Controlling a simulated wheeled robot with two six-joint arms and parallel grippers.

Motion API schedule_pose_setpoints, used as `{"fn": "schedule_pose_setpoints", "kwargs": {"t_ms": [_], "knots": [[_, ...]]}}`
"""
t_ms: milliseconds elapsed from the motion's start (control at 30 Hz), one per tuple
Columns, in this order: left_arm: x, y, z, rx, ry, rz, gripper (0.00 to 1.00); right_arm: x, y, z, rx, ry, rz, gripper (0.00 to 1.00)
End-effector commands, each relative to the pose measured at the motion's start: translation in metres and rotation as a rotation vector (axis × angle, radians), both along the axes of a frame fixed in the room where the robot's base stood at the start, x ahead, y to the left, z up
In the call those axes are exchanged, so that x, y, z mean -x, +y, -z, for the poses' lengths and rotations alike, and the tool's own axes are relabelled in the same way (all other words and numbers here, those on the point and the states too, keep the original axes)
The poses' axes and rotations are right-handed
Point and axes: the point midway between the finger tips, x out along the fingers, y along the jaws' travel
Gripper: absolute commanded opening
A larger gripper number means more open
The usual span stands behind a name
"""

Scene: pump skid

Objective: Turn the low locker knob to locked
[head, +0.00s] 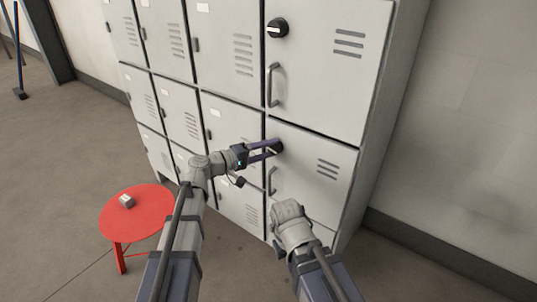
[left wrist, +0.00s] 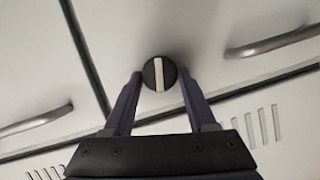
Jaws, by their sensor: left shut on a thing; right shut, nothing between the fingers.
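The low locker knob (head: 279,146) is a round black knob on the lower right locker door (head: 312,175). It also shows in the left wrist view (left wrist: 159,73), where its white bar stands nearly upright in the picture. My left gripper (head: 274,148) is shut on this knob, with one finger on each side of it. In the head view the fingers partly cover the knob. My right gripper (head: 289,212) is held low in front of the lockers, apart from the doors. Its fingers are mostly hidden by its own wrist; it is shut and empty.
The upper right door has its own black knob (head: 278,28) and a long bar handle (head: 273,85). The lower door's handle (head: 272,181) is just below my left gripper. A red stool (head: 140,222) with a small grey object (head: 126,201) stands at the left. Floor at far left is mostly clear.

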Motion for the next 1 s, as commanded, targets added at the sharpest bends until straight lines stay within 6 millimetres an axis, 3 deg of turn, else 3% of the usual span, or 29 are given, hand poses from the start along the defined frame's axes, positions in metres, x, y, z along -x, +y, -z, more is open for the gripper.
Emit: {"fn": "schedule_pose_setpoints", "kwargs": {"t_ms": [333, 1000], "knots": [[0.000, 0.000, 0.005, 0.148, 0.111, 0.002, 0.01, 0.000, 0.001, 0.020, -0.003, 0.001, -0.004, 0.00], [0.000, 0.000, 0.003, 0.204, 0.151, 0.001, 0.02, 0.000, 0.001, 0.024, -0.004, 0.000, -0.005, 0.00]]}}
